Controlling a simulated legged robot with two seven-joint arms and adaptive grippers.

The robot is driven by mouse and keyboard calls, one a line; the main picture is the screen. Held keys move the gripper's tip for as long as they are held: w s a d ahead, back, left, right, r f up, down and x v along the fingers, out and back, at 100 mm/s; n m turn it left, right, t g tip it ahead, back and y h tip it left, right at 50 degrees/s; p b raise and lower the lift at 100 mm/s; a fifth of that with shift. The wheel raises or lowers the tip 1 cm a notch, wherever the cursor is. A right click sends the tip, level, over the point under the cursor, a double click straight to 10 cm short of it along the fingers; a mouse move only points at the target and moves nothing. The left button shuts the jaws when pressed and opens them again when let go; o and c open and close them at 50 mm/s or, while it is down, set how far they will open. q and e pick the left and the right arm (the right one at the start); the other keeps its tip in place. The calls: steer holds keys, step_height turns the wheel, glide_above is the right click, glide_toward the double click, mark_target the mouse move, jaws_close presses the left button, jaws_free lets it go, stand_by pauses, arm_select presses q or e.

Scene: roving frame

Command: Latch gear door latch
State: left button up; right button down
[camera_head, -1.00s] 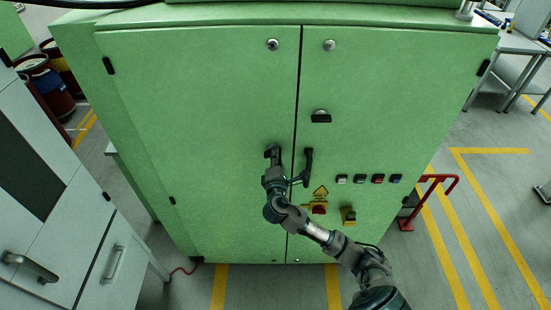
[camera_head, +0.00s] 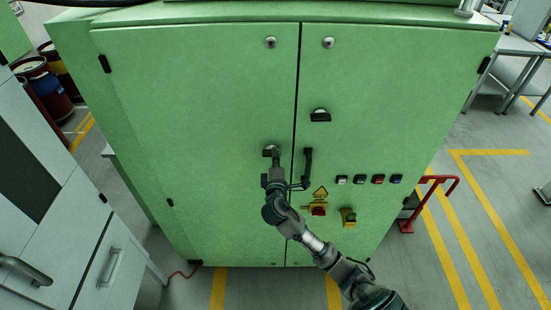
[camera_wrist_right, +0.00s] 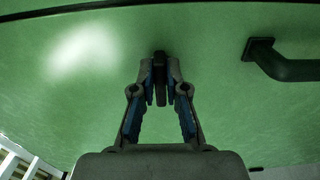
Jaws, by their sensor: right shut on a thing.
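The green cabinet (camera_head: 200,110) has two doors that look closed, with a narrow seam between them. A small dark latch (camera_head: 270,150) sits on the left door close to the seam. My right gripper (camera_head: 276,168) is at this latch, with the arm coming up from below. In the right wrist view my right gripper (camera_wrist_right: 160,88) has its blue-padded fingers shut on the dark latch (camera_wrist_right: 160,66), which points toward the palm. The fingers hide part of it. My left gripper is not in view.
A black door handle (camera_head: 308,165) stands out just right of my gripper; it also shows in the right wrist view (camera_wrist_right: 288,68). Push buttons (camera_head: 360,179) and a red rotary switch (camera_head: 319,211) lie lower right. A grey cabinet (camera_head: 60,245) stands at the left.

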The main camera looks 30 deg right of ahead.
steer(key=shift+f, duration=0.3)
steer(key=c, duration=1.2)
jaws_free()
steer(key=shift+w+d, duration=0.1)
steer(key=v, duration=1.2)
steer(key=shift+d, duration=0.1)
